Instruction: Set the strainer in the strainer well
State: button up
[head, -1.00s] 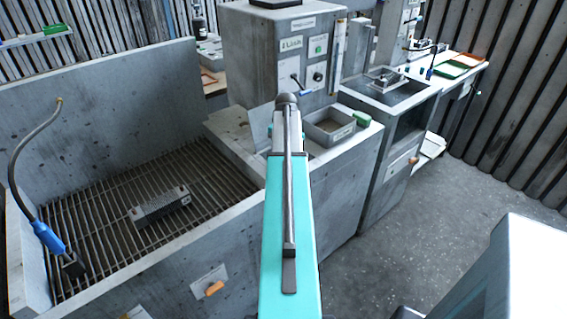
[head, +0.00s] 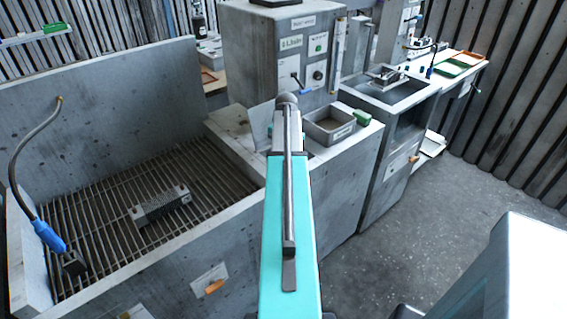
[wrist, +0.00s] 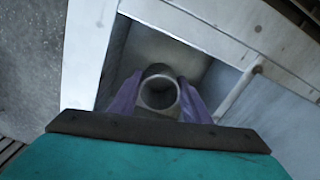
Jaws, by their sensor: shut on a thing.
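In the wrist view my gripper (wrist: 160,107) has its purple fingers closed on both sides of a short hollow grey cylinder, which I take to be the strainer (wrist: 160,92). I look into its round open end. Behind it is a rectangular, metal-walled recess (wrist: 178,47) with a pale rim, probably the strainer well. The strainer appears in front of or inside this opening; I cannot tell its depth or whether it touches. In the head view my turquoise arm hides the gripper, the strainer and the recess.
A grey bin (head: 329,126) and a green block (head: 361,117) sit right of my arm. A control cabinet (head: 275,60) stands behind.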

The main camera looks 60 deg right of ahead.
jog(key=o, duration=1.2)
jog(key=shift+r, duration=0.1)
notch_tip(320, 180, up, 14)
jog(key=b, duration=0.2)
jog(key=shift+f, duration=0.2)
dwell(0.4)
